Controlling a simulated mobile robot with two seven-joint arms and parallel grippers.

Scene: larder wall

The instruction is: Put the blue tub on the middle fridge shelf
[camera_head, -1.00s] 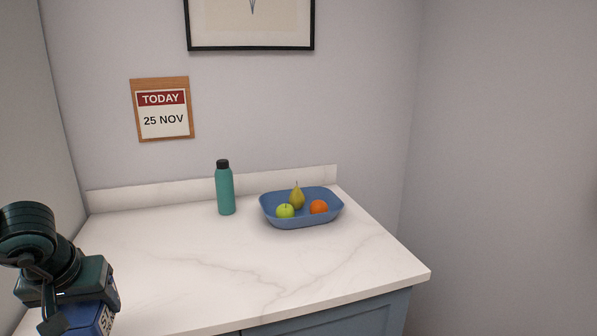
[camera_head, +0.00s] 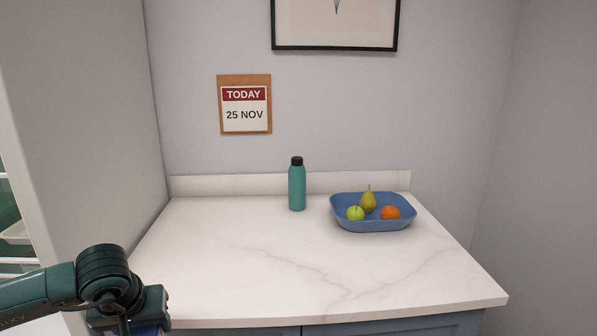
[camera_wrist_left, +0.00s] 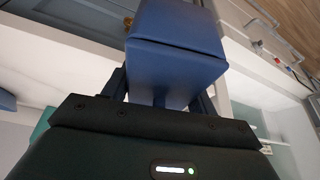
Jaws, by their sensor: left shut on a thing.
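The blue tub (camera_wrist_left: 178,62) is held in my left gripper (camera_wrist_left: 162,95) in the left wrist view, between the two dark fingers. In the head view, my left gripper (camera_head: 140,308) is at the bottom left, by the left front edge of the counter. At the far left edge, part of what looks like the fridge interior (camera_head: 15,233) shows, with pale shelf edges. I cannot tell which shelf is the middle one. My right gripper is not in view.
The marble counter (camera_head: 240,270) is mostly clear. A teal bottle (camera_head: 297,188) and a blue fruit bowl (camera_head: 372,226) with a pear, a green apple and an orange stand toward its back. A grey side panel (camera_head: 90,130) separates counter and fridge.

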